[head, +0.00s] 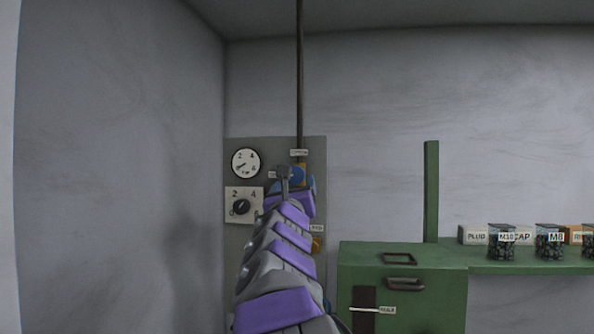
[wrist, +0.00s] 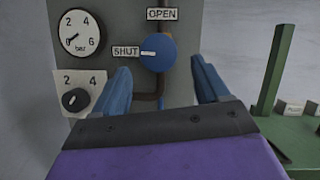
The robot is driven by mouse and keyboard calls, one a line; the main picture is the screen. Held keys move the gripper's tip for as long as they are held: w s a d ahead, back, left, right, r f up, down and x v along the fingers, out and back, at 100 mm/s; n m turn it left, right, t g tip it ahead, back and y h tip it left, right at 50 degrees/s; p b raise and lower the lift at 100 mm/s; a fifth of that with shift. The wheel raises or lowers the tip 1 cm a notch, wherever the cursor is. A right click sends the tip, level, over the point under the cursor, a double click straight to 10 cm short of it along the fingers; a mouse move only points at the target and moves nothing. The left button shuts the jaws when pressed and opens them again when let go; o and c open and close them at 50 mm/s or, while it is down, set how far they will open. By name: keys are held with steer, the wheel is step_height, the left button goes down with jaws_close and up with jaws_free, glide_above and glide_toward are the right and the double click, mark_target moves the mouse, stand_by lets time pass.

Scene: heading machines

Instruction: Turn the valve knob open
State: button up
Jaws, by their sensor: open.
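The valve knob (wrist: 158,53) is a round blue knob on a grey panel (wrist: 190,14) in the wrist view. Its white pointer faces left, at the SHUT label (wrist: 125,52). The OPEN label (wrist: 162,14) is above it. My gripper (wrist: 161,68) is open and empty, with one blue finger at each side of the knob's lower part in the picture. I cannot tell whether the fingers reach the knob. In the head view my gripper (head: 284,178) is in front of the panel and hides most of the knob.
A pressure gauge (head: 245,163) and a black dial (head: 241,207) are left of the knob. A dark pipe (head: 299,80) runs up the wall. A green machine (head: 420,262) stands at right, with several labelled containers (head: 549,240) on its shelf. A wall is close at left.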

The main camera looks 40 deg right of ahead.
mark_target(295, 180)
steer(key=p+x, duration=0.2)
steer(key=x, duration=0.3)
steer(key=shift+w+d+r+p, duration=0.1)
steer(key=shift+w+r+p, duration=0.1)
steer(key=shift+w+p, duration=0.15)
steer(key=shift+w+d+r, duration=0.2)
steer(key=shift+w+d, duration=0.15)
steer(key=shift+d, duration=0.15)
steer(key=c, duration=1)
steer(key=shift+o, duration=0.2)
steer(key=shift+m, duration=0.5)
steer(key=m+g+h, duration=0.1)
steer(key=m, duration=0.1)
steer(key=m+g+h+p, duration=0.1)
steer(key=m, duration=0.2)
steer(key=m+g+p, duration=0.1)
steer(key=m, duration=0.1)
steer(key=shift+m+g+h, duration=0.4)
steer(key=m+g, duration=0.1)
steer(key=m, duration=0.2)
steer(key=m+g+p, duration=0.1)
steer(key=m, duration=0.1)
steer(key=shift+f+m+g+h, duration=0.15)
steer(key=shift+m+g+h, duration=0.15)
steer(key=shift+m, duration=0.4)
